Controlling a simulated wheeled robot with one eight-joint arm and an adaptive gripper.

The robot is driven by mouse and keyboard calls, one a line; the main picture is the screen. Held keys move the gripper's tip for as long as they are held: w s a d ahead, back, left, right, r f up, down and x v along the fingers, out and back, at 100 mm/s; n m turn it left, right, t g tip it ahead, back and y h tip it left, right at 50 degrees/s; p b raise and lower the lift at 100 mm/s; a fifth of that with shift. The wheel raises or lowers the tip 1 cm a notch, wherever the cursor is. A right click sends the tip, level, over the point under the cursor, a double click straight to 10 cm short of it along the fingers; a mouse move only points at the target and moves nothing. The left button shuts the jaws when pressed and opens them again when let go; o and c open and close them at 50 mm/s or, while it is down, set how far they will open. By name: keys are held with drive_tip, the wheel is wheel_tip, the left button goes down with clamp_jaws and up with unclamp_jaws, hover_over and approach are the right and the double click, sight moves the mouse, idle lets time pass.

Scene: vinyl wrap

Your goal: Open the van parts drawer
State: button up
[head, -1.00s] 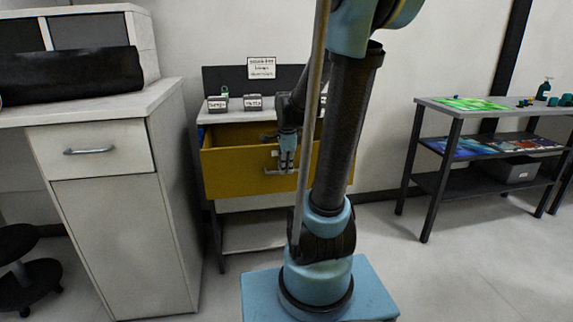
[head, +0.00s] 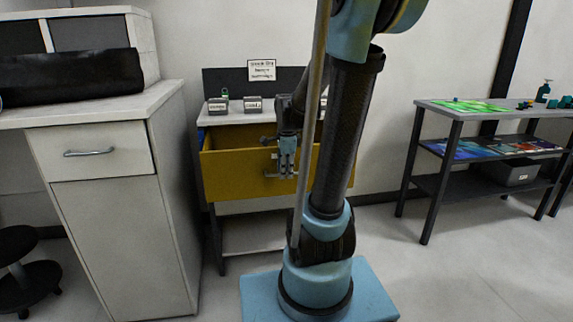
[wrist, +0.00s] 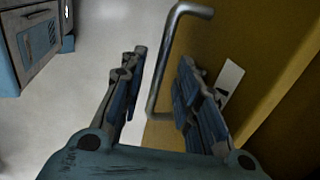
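The van parts drawer (head: 235,180) has a yellow front and stands partly pulled out of a white-topped cabinet in the head view. Its yellow front also shows in the wrist view (wrist: 235,35). A grey metal bar handle (wrist: 160,70) is fixed to the front; part of it shows in the head view (head: 270,175). My gripper (head: 287,174) is in front of the drawer at the handle. In the wrist view my gripper (wrist: 161,62) has its fingers apart, one on each side of the handle bar, with a gap on the left finger's side.
A white cabinet (head: 120,230) with its own handled drawer stands close on the left. A dark-framed shelf table (head: 440,190) stands at the right. The floor (head: 470,270) at the right is clear.

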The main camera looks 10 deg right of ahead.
wheel_tip(320, 180, up, 12)
drive_tip(key=s, duration=0.2)
drive_tip(key=shift+f, duration=0.2)
idle(0.3)
drive_tip(key=shift+s, duration=0.1)
drive_tip(key=s+f+n, duration=1.5)
drive_tip(key=s+n, duration=0.3)
drive_tip(key=shift+s+d+f, duration=0.3)
drive_tip(key=shift+w+f, duration=0.2)
drive_tip(key=shift+w, duration=0.25)
